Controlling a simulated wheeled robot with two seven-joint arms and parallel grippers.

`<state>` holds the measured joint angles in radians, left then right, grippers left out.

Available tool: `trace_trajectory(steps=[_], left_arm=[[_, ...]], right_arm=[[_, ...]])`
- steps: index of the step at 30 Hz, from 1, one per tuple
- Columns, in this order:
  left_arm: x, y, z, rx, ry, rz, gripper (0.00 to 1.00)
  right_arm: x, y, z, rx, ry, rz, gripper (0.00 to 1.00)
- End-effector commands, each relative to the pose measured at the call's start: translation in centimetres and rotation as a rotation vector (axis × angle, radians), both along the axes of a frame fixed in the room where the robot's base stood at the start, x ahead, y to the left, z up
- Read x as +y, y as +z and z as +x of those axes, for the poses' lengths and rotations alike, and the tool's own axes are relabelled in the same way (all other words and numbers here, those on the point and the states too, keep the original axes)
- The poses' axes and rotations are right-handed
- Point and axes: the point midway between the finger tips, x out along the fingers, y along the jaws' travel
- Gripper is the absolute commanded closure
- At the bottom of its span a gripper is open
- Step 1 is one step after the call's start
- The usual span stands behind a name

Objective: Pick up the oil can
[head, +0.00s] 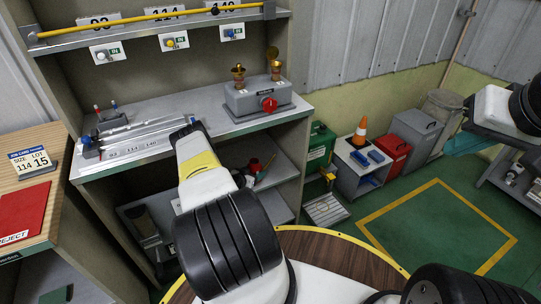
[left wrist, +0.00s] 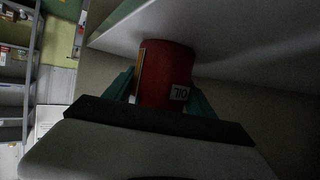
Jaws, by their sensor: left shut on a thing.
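In the head view a small red shape that looks like the can (head: 254,165) shows on the lower shelf, just right of my left arm. My left gripper is mostly hidden there. My right gripper (head: 485,148) is at the right edge, away from the shelves; its jaws are not clear.
The shelf unit's upper board (head: 150,152) overhangs the can and carries a grey valve box (head: 258,98) and a metal gauge. A wooden table with a red folder (head: 22,213) stands left. An orange cone (head: 360,133) sits on a cart. The yellow-outlined green floor (head: 440,225) is clear.

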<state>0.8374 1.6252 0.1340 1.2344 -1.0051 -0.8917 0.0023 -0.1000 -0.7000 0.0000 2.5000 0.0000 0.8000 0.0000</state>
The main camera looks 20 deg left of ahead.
Motion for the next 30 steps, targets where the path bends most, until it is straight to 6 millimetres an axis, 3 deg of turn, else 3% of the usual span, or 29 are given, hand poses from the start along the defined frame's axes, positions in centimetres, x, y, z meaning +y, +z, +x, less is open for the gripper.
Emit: trace_trajectory(steps=[8,14,30], left_arm=[[0.0,1.2,0.1,-0.002,0.0,0.001,0.92],[0.0,4.0,0.1,-0.004,-0.001,0.0,0.92],[-5.7,4.8,-12.0,0.0,0.001,-0.004,0.92]], right_arm=[[0.0,0.0,0.0,0.0,0.0,0.0,1.0],[0.0,0.0,0.0,0.0,0.0,0.0,1.0],[0.0,0.0,0.0,0.0,0.0,0.0,1.0]])
